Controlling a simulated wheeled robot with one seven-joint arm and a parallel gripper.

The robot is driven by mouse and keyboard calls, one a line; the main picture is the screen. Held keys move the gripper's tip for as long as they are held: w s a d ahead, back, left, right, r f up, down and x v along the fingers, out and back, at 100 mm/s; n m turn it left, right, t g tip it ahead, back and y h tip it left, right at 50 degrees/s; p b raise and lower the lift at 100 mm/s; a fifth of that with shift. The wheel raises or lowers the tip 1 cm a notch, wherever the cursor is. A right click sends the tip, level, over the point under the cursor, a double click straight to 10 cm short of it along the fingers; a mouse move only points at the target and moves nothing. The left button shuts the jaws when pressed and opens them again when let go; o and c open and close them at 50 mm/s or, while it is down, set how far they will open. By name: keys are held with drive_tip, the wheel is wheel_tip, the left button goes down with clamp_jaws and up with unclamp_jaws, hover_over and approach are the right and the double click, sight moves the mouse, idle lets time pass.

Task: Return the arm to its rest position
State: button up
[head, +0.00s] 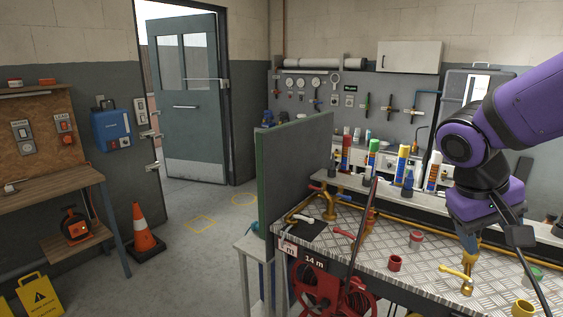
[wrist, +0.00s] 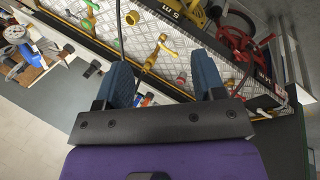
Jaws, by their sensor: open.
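My purple arm reaches in from the right of the head view. My gripper (head: 468,240) points down over the metal-plated workbench (head: 385,235). In the wrist view its two blue fingers (wrist: 163,62) are spread apart with nothing clasped between them. A brass tap with a yellow handle (head: 462,277) stands on the bench just below the fingers. A tap (wrist: 153,54) also shows between and beyond the fingers in the wrist view. I cannot tell how far the fingertips are from it.
Spray cans and bottles (head: 403,163) line the shelf behind the bench. Small red cups (head: 395,263) and other taps (head: 326,203) stand on the bench. A green panel (head: 295,170) rises at its left end, and a red hose reel (head: 322,287) hangs at its front.

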drive_tip(key=s+a+r+t+y, duration=0.3)
drive_tip(key=s+r+t+y, duration=0.1)
drive_tip(key=s, duration=0.4)
wheel_tip(320, 180, up, 3)
drive_tip(key=shift+f+n+t+y, duration=0.1)
drive_tip(key=shift+n+t+y, duration=0.3)
drive_tip(key=shift+t, duration=0.4)
drive_tip(key=shift+s, duration=0.1)
